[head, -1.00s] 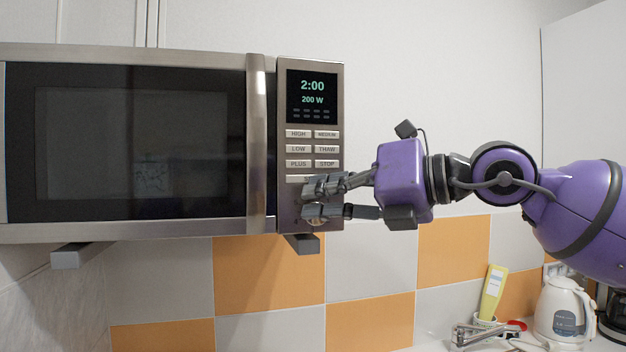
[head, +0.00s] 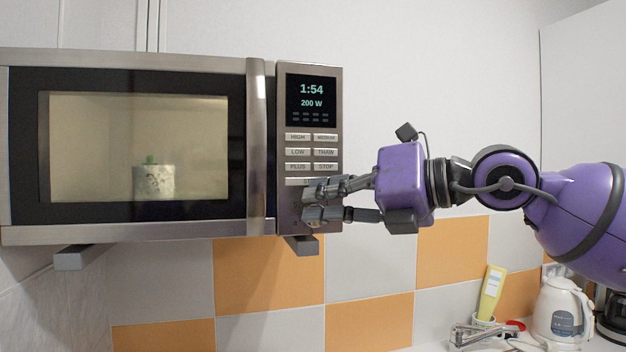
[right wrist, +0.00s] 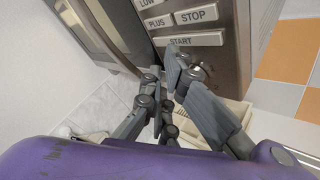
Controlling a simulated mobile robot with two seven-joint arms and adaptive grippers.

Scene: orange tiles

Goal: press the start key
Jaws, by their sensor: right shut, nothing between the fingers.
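The microwave (head: 164,232) fills the left of the head view, with its door closed and its window lit. Its display (head: 311,97) reads 1:54 and 200 W. The wide start key (head: 296,182) lies under the smaller keys, partly covered by my fingers in the head view. The right wrist view shows the start key (right wrist: 205,38) with its START label. My right gripper (head: 307,202) is shut and empty, its fingertips at the panel just below the start key. I cannot tell whether they touch it. My left gripper is not in view.
A mug (head: 153,182) with something green at its top stands inside the microwave. A white kettle (head: 560,312), a yellow bottle (head: 492,290) and a tap (head: 470,334) are low at the right. The wall right of the panel is clear.

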